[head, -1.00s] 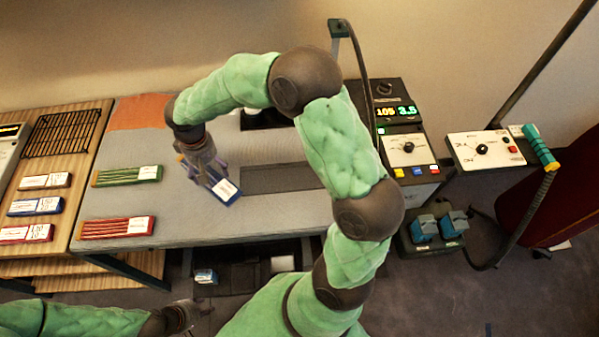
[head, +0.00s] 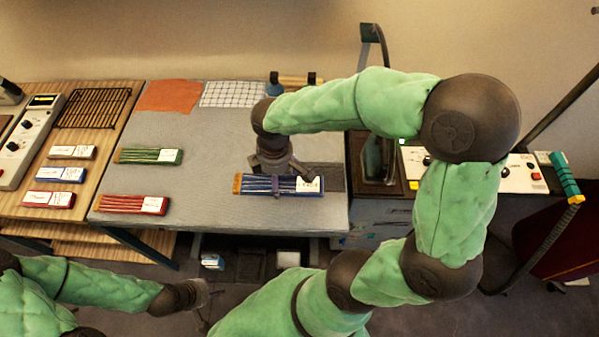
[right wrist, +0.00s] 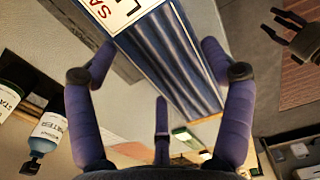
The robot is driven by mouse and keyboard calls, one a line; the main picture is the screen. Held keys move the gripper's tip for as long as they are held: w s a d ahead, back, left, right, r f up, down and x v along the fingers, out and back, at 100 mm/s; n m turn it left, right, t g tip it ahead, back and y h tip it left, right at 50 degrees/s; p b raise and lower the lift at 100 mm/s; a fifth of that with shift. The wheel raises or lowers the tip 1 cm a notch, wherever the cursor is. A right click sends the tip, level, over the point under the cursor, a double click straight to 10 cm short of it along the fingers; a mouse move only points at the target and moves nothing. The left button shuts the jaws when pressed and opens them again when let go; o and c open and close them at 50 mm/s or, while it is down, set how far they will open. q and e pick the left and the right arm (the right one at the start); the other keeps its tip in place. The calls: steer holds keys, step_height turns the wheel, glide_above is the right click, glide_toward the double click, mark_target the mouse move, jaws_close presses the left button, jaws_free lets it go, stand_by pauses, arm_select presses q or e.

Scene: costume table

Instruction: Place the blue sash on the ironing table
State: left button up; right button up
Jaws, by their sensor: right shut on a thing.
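The blue sash (head: 254,186) is a folded, striped bundle with a white label at its right end. My right gripper (head: 277,181) is shut on its middle from above. The sash lies lengthwise left to right over the front right part of the grey ironing table (head: 215,205). I cannot tell whether it touches the surface. In the right wrist view the sash (right wrist: 178,60) shows between the purple fingers, its label at the top. My left gripper (head: 193,294) is low in front of the table, away from the sash; its opening is unclear.
A green sash (head: 135,156) and a red sash (head: 125,204) lie on the table's left part. An orange cloth (head: 168,95) and a checked cloth (head: 232,94) are at the back. The wooden side table (head: 100,132) holds a black rack (head: 95,108) and several labelled boxes.

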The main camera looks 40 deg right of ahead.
steer(key=w+d+f, duration=0.1)
steer(key=d+f, duration=0.1)
steer(key=d, duration=0.1)
steer(key=w+d+f+b, duration=0.1)
steer(key=d+f, duration=0.2)
steer(key=w+d+f+b, duration=0.1)
steer(key=d+f, duration=0.1)
steer(key=d, duration=0.1)
steer(key=shift+w+f, duration=0.2)
steer(key=shift+f, duration=0.05)
steer(key=shift+w+d+f+b, duration=0.1)
steer(key=shift+d+f+b, duration=0.25)
steer(key=shift+d+f, duration=0.1)
steer(key=shift+w+f+b, duration=0.1)
steer(key=shift+f+b, duration=0.35)
steer(key=shift+f, duration=1.05)
steer(key=shift+f, duration=0.15)
steer(key=shift+f, duration=0.1)
steer(key=o, duration=1.1)
steer(key=shift+c, duration=0.2)
